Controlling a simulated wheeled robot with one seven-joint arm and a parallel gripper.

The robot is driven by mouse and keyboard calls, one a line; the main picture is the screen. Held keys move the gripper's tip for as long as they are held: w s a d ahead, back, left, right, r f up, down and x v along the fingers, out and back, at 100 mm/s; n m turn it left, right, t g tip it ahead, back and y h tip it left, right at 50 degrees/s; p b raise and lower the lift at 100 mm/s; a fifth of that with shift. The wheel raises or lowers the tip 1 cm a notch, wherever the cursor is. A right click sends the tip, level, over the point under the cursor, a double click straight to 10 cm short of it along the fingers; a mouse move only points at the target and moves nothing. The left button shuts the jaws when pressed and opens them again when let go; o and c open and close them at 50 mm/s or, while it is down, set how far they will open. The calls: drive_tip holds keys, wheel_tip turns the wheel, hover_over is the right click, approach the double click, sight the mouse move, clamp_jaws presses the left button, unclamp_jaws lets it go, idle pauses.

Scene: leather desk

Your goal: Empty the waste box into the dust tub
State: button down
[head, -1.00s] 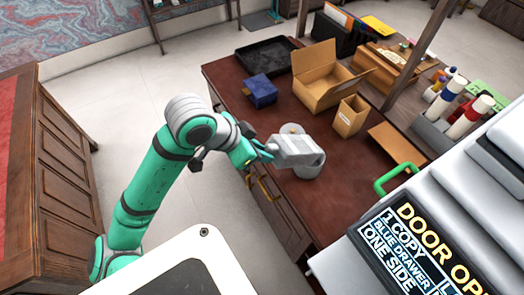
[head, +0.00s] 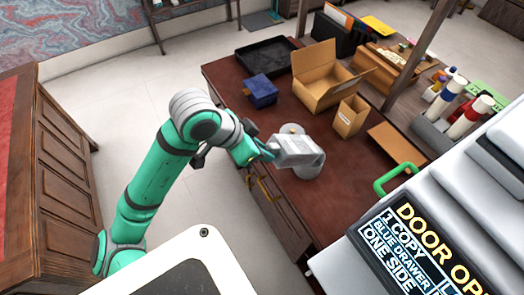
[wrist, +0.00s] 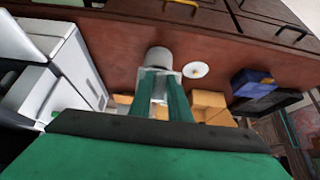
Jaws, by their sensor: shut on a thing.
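A grey box (head: 296,150), which I take as the waste box, is held in my gripper (head: 268,150) at the desk's near edge. My gripper is shut on one end of it. The box lies about level or tilted, its far end over a grey round tub (head: 309,168), which I take as the dust tub. The box hides most of the tub's mouth. In the wrist view the tub (wrist: 158,56) stands just beyond the fingertips. A round pale lid (wrist: 195,70) lies beside it. I cannot see what is inside box or tub.
On the dark red desk (head: 345,205) are a blue box (head: 261,91), an open cardboard box (head: 325,80), a small cardboard bin (head: 349,116) and a black tray (head: 266,54). A white machine (head: 440,210) stands at the right. Desk space right of the tub is clear.

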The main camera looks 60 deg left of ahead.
sight(281, 143)
drive_tip(key=shift+w+r+g, duration=0.7)
drive_tip(key=shift+w+r, duration=0.05)
drive_tip(key=shift+w+r, duration=0.1)
drive_tip(key=shift+w, duration=0.1)
idle(1.2)
drive_tip(key=shift+w+d+r+g, duration=0.1)
drive_tip(key=shift+w+r+g, duration=0.35)
drive_tip(key=shift+w+g, duration=0.15)
drive_tip(key=shift+w+d+r+g, duration=0.1)
drive_tip(key=shift+w+r+g, duration=0.35)
drive_tip(key=shift+w, duration=0.25)
idle(4.5)
